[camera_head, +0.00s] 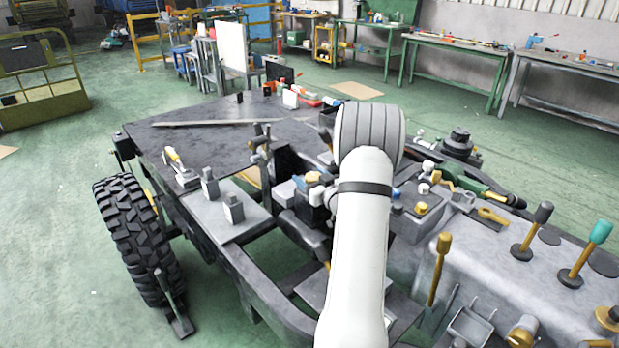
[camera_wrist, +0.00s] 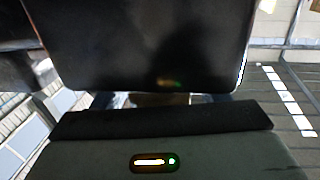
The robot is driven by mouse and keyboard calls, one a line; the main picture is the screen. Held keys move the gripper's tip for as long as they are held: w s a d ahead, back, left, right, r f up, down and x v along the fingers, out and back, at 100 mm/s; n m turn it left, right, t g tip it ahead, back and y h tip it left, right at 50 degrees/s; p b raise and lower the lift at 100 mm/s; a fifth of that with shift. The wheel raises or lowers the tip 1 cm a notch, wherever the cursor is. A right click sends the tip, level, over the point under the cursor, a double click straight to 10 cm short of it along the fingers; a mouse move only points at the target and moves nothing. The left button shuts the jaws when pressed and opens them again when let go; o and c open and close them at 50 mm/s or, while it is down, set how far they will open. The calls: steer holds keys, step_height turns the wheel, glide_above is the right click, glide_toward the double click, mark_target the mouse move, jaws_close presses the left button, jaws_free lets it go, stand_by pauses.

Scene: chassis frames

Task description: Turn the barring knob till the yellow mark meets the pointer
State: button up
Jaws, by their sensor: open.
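In the head view a dark, stepped round knob (camera_head: 459,141) stands on the far right side of the chassis; I cannot tell whether it is the barring knob. A small yellow-topped knob (camera_head: 421,208) sits right of my arm. No yellow mark or pointer can be made out. My white arm rises through the middle of the head view and hides part of the chassis and its own far end. In the wrist view a grey housing with a lit strip and green light, seemingly my gripper (camera_wrist: 160,125), fills the bottom below a large dark block. It holds nothing visible.
Levers with yellow (camera_head: 444,243), dark (camera_head: 543,212) and teal (camera_head: 600,232) heads stand up from the grey panel at right. A black flat deck (camera_head: 220,135) and a wheel (camera_head: 138,238) are at left. Workbenches (camera_head: 455,48) line the back. Green floor is open at left.

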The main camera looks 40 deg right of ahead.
steer(key=shift+c, duration=0.5)
steer(key=c, duration=0.9)
steer(key=shift+n+y+b, duration=0.6)
steer(key=shift+n+y, duration=0.2)
steer(key=shift+y, duration=0.4)
steer(key=shift+a+n+g+y, duration=0.25)
steer(key=shift+n+y, duration=0.55)
steer(key=shift+y, duration=0.45)
steer(key=shift+a+n+g+y, duration=0.1)
steer(key=shift+n+g+y, duration=0.15)
steer(key=shift+n+y, duration=0.8)
steer(key=shift+m, duration=0.25)
steer(key=o, duration=1)
